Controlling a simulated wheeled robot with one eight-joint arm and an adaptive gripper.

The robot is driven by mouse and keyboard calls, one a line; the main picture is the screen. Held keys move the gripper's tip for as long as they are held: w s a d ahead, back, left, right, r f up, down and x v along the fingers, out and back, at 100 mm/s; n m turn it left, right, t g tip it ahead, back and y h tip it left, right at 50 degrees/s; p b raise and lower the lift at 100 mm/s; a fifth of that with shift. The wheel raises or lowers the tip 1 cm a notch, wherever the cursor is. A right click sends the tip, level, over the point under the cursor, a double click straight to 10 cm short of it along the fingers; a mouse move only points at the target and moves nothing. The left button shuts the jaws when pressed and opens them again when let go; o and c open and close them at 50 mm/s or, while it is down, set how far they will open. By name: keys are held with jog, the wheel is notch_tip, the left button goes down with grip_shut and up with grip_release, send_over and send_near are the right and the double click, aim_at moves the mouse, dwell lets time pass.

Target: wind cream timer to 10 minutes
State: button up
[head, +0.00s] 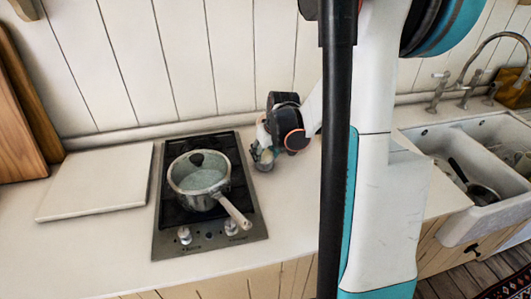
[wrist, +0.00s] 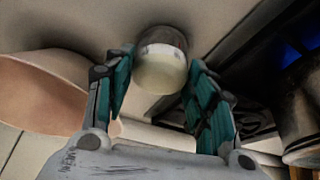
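The cream timer (wrist: 160,72), a small round thing with a cream face and a darker grey body, is in the wrist view, at top middle. I cannot read a scale or pointer on it. My gripper (wrist: 160,95) has its two teal fingers apart, one on each side of the timer's near end. Whether the fingers touch it I cannot tell. In the head view my gripper (head: 262,158) is low over the counter, just right of the hob; I cannot make out the timer there.
A saucepan (head: 200,176) stands on the black hob (head: 170,218), close left of my gripper, its handle pointing to the front right. A pale board (head: 95,183) lies further left. A pinkish bowl-like thing (wrist: 55,95) is left in the wrist view. The sink (head: 480,215) is at right.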

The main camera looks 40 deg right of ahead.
jog(key=shift+m, duration=0.5)
jog(key=shift+c, duration=0.2)
jog(key=o, duration=1.1)
jog(key=shift+c, duration=0.2)
jog(key=v, duration=1.2)
jog(key=shift+a, duration=0.2)
